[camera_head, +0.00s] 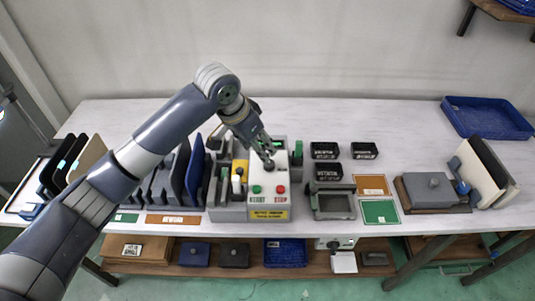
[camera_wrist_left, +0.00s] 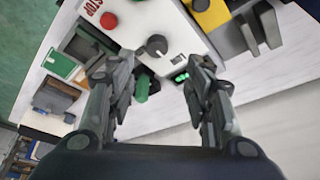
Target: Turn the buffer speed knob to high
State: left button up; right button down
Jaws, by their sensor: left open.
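The white control box (camera_head: 268,199) stands at the middle of the table, with a yellow label on its front. Its round dark knob (camera_wrist_left: 157,45) shows in the left wrist view on the white panel, near a red button (camera_wrist_left: 109,21) and a lit green indicator (camera_wrist_left: 181,77). The knob's pointer setting is too small to read. My left gripper (camera_wrist_left: 150,68) is open and empty, its fingers on either side of the panel's end just short of the knob. In the head view the left gripper (camera_head: 266,152) hangs over the box's far part and partly hides the knob.
Upright dark panels (camera_head: 178,172) stand in racks left of the box. Black bins (camera_head: 325,151) and a grey frame (camera_head: 333,205) lie to its right. A blue crate (camera_head: 487,118) is at the far right.

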pick_arm(q)
send_over(269, 163)
jog(key=s+a, duration=0.2)
jog(key=f, duration=0.4)
jog(key=shift+d+f+p, duration=0.1)
jog(key=shift+d+p, duration=0.15)
jog(key=shift+p, duration=0.15)
jog(key=x, duration=0.3)
jog(key=shift+w, duration=0.25)
jog(key=shift+w+d+f, duration=0.15)
jog(key=shift+f, duration=0.45)
jog(key=shift+c, duration=0.2)
jog(key=c, duration=0.9)
jog(key=shift+c, duration=0.4)
pick_arm(e)
jog(key=shift+s+d+r, duration=0.2)
jog(key=shift+s+r, duration=0.5)
jog(key=shift+s, duration=0.3)
